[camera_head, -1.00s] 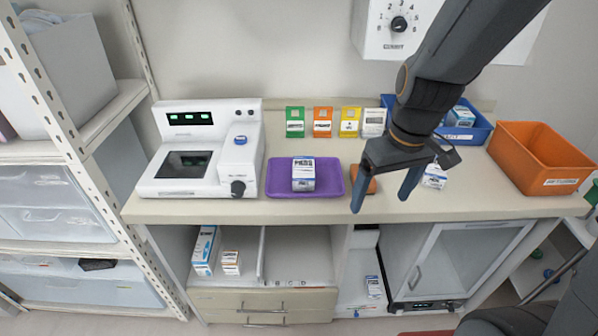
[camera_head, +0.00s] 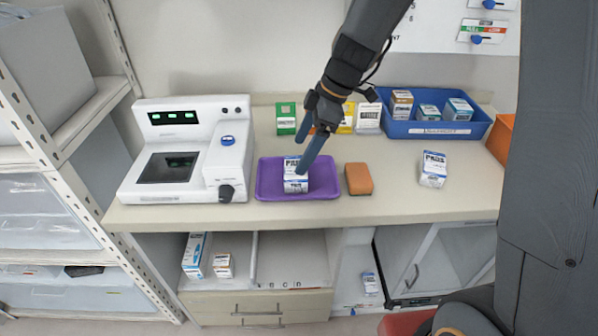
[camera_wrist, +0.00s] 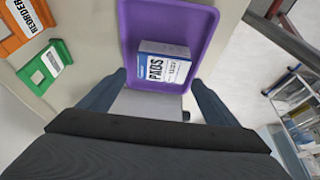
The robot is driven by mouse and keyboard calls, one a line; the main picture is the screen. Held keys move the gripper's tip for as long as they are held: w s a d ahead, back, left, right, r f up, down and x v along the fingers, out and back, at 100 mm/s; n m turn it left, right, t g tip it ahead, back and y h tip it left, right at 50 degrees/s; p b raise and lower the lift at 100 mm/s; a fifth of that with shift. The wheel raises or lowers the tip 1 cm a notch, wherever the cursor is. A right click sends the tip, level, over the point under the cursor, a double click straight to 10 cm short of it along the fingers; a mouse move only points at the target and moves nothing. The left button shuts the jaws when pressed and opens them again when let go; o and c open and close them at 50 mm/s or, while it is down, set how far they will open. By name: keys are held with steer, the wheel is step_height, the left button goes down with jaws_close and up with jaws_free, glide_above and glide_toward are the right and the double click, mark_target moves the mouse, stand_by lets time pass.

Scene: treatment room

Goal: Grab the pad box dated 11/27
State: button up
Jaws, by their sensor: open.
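A white and blue box marked PADS (camera_head: 295,184) stands in the purple tray (camera_head: 326,180) on the counter. It also shows in the wrist view (camera_wrist: 165,68), between and ahead of the fingertips. Its small print, including any date, is not legible. A second white and blue pad box (camera_head: 433,170) stands on the bare counter to the right; its date cannot be read. My gripper (camera_head: 301,156) is open and empty, over the tray, with one finger overlapping the tray box in the head view. I cannot tell if it touches.
An orange-brown block (camera_head: 358,179) lies right of the tray. A white machine (camera_head: 190,150) stands left. A blue bin (camera_head: 425,130) with several boxes is at the back right. Coloured card holders (camera_head: 286,119) line the wall. Boxes (camera_head: 196,255) sit in the shelf below.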

steer(key=shift+s+a+f, duration=0.15)
steer(key=shift+a+f, duration=0.3)
steer(key=shift+f, duration=0.25)
steer(key=shift+d+p+x, duration=0.2)
steer(key=shift+p+x, duration=0.4)
steer(key=shift+x, duration=0.6)
steer(key=shift+d+p+x, duration=0.15)
steer(key=shift+p+x, duration=0.45)
steer(key=shift+x, duration=0.65)
steer(key=shift+s+f, duration=0.1)
steer(key=shift+c, duration=0.3)
steer(key=c, duration=0.8)
